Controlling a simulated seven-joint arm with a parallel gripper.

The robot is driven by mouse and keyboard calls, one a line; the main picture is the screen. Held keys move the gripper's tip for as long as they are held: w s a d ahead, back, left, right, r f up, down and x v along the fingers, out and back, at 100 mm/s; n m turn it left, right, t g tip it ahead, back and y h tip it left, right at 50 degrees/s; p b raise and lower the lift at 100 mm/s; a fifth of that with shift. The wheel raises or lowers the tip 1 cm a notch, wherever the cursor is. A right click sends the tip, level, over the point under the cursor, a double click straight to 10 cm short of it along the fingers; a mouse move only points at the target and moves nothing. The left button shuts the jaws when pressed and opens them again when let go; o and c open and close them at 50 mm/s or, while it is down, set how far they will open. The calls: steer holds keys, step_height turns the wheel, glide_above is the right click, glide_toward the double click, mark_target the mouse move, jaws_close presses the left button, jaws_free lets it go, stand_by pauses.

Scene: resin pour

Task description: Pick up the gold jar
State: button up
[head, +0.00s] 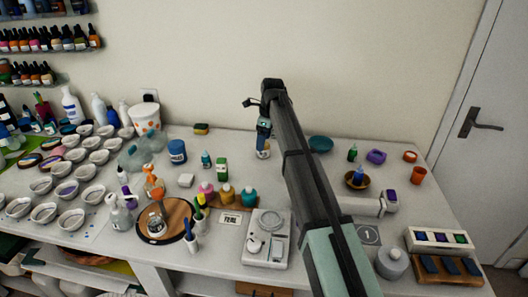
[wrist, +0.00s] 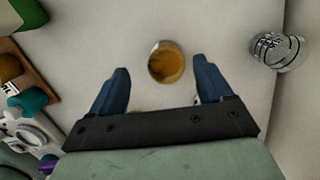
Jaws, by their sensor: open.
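A round jar with gold-amber contents (wrist: 166,62) stands upright on the white table, seen from above in the wrist view. It lies between the two blue fingers of my gripper (wrist: 161,68), with a gap on each side. The gripper is open and empty, pointing down. In the head view, my gripper (head: 264,125) is near the back wall, over a small jar with a white label (head: 263,153). The fingers and wrist hide part of this jar there, and I cannot tell whether they touch it.
A clear glass vessel (wrist: 277,50) stands to the right in the wrist view. A teal bowl (head: 320,144) is at right.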

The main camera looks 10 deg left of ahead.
steer(key=shift+w+a+f, duration=0.1)
steer(key=shift+w+f, duration=0.1)
steer(key=shift+f, duration=1.1)
steer(key=shift+w+a+f, duration=0.1)
steer(key=shift+w+f, duration=0.05)
steer(key=shift+f, duration=1.15)
steer(key=c, duration=1.1)
steer(key=shift+r, duration=0.1)
